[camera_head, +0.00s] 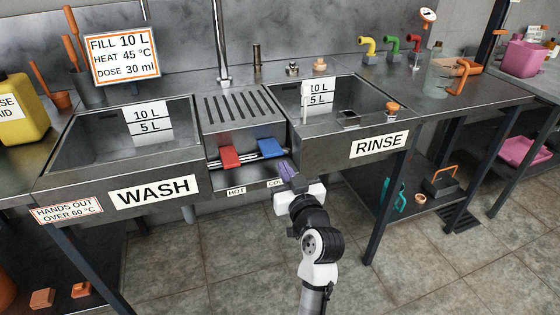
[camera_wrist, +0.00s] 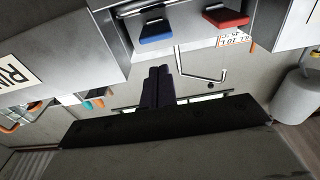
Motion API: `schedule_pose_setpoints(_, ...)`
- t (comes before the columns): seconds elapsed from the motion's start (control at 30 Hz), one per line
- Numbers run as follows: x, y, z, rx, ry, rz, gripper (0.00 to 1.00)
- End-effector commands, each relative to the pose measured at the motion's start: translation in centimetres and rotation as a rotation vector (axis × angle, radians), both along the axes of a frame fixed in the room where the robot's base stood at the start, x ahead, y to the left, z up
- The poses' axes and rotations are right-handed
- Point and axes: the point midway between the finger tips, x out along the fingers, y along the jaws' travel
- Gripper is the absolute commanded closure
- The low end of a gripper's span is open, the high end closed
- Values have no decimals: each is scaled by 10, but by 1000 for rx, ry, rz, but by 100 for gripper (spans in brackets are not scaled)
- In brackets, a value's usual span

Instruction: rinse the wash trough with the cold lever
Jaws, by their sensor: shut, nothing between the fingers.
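The wash trough (camera_head: 80,135) is the steel basin at left, with a WASH label and 10 L and 5 L marks inside. No water is clear to see in it. The blue lever (camera_head: 271,147) sits under the drainer to the right of the red lever (camera_head: 229,157). The COLD label (camera_head: 275,183) below the blue lever is partly hidden by my gripper. My gripper (camera_head: 286,170) is shut and empty, just below and right of the blue lever, apart from it. The wrist view shows its dark fingers (camera_wrist: 158,75) together, with the blue lever (camera_wrist: 157,31) and red lever (camera_wrist: 225,18) beyond them.
The rinse trough (camera_head: 330,148) is right of the levers, its front edge close to my gripper. A tall pipe (camera_head: 222,45) rises behind the ribbed drainer (camera_head: 238,107). A yellow jug (camera_head: 22,108) stands at far left. The floor (camera_head: 245,250) in front is clear.

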Motion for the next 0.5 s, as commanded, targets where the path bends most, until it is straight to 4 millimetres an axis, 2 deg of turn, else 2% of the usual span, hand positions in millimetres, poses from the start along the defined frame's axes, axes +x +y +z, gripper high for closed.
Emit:
schedule_pose_setpoints(0.1,-18,-7,-4,-1,0,-3,100)
schedule_pose_setpoints(0.2,-27,-9,-4,-1,-2,-2,100)
schedule_pose_setpoints(0.5,-32,-10,-3,-2,-2,-1,100)
